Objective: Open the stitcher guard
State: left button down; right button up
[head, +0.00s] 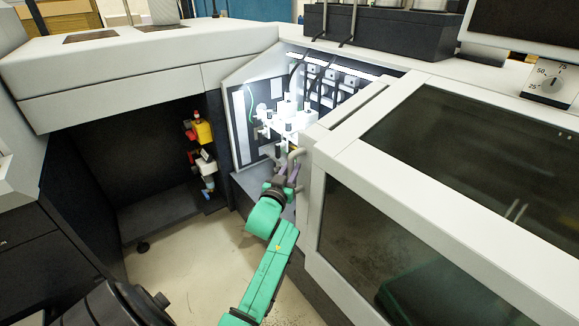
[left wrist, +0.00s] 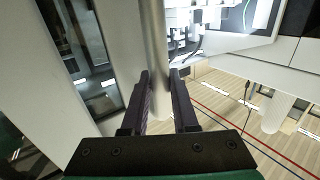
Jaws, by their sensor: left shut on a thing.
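The stitcher guard (head: 355,160) is a white-framed cover with dark see-through windows, filling the right of the head view. Its left edge stands beside the lit stitching unit (head: 285,118), which shows uncovered. A grey bar handle (head: 296,156) is on the guard's left edge. My left gripper (head: 288,172) is shut on this handle. In the left wrist view the handle (left wrist: 154,40) runs down between the two fingers (left wrist: 159,82), and the guard's white frame (left wrist: 105,50) is to the left. My right gripper is not in view.
An open dark bay (head: 90,165) lies left of the stitching unit, with a red, yellow and blue fitting (head: 203,140) on its wall. A control dial (head: 551,82) is at the upper right. Bare floor (head: 190,265) shows below my left arm.

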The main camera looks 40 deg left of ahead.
pick_arm(q)
jog(key=shift+s+d, duration=0.1)
jog(key=shift+d, duration=0.3)
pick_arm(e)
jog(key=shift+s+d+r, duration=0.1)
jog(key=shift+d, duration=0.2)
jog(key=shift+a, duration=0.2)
pick_arm(q)
jog(key=c, duration=0.7)
grip_release()
jog(key=b+v, duration=0.1)
jog(key=v, duration=1.3)
jog(key=shift+s, duration=0.25)
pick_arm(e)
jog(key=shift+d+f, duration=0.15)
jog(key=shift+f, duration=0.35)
